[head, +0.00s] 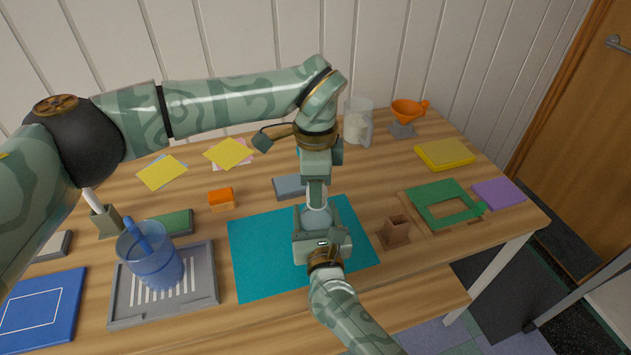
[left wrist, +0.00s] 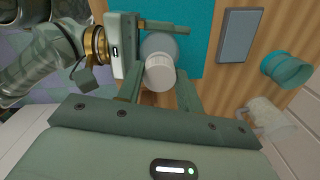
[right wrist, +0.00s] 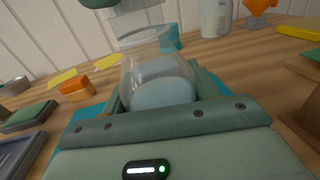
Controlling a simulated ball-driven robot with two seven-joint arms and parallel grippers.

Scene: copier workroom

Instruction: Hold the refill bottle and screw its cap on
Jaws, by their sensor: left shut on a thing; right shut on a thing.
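The refill bottle (head: 318,217), clear with pale blue liquid, stands upright over the teal mat (head: 255,255). My right gripper (head: 321,235) is shut around its body, which fills the right wrist view (right wrist: 160,82). The white ridged cap (left wrist: 160,74) is between the fingers of my left gripper (left wrist: 160,88), which is shut on it from above. The cap also shows at the top of the right wrist view (right wrist: 140,22), right at the bottle's neck. How far it is threaded cannot be told. The left gripper points straight down in the head view.
A grey block (head: 288,187) lies just behind the mat. A small brown holder (head: 395,232) and a green frame (head: 440,203) are to the right. A clear jug (head: 357,122) and an orange funnel (head: 407,111) stand at the back. A blue cup (head: 150,262) is on a grey tray (head: 206,282) at left.

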